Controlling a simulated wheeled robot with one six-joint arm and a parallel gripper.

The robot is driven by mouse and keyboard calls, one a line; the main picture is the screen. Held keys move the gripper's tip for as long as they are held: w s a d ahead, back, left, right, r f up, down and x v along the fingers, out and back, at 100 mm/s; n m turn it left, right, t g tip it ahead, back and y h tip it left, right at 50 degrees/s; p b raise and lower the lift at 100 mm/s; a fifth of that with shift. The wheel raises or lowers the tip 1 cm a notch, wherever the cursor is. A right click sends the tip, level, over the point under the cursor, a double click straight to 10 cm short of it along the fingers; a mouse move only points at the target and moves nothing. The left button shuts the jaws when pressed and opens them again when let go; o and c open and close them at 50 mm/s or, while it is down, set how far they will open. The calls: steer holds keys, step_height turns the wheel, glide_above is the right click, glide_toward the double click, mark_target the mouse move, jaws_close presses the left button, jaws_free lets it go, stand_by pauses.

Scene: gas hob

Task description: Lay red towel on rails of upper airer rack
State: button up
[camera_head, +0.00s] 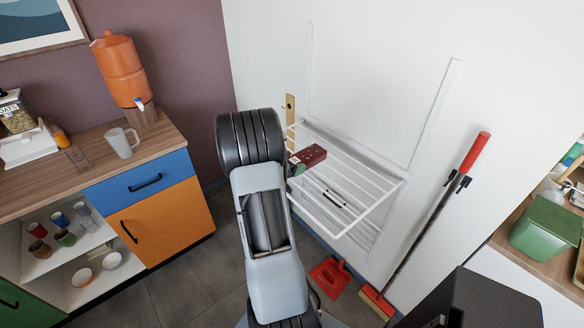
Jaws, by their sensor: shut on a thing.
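The white airer rack (370,210) is folded out from the white wall, its thin rails running lengthwise with gaps between. A small dark red folded thing (309,155), which looks like the red towel, is over the rack's left back part, beside the end of my arm. My gripper (296,168) is mostly hidden behind my arm; only a small greyish part shows at the dark red thing, and it is shut on it. I cannot tell whether the towel touches the rails. The rest of the rails look bare.
A red-handled broom (430,215) leans on the wall right of the rack. A red dustpan (330,277) lies on the floor below. A wooden-topped counter (60,180) with an orange dispenser (120,70) and glass mug (122,142) stands left. A green bin (540,228) is at right.

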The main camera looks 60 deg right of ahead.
steer(key=shift+f, duration=0.95)
steer(key=shift+f, duration=0.15)
steer(key=o, duration=1)
steer(key=shift+c, duration=0.2)
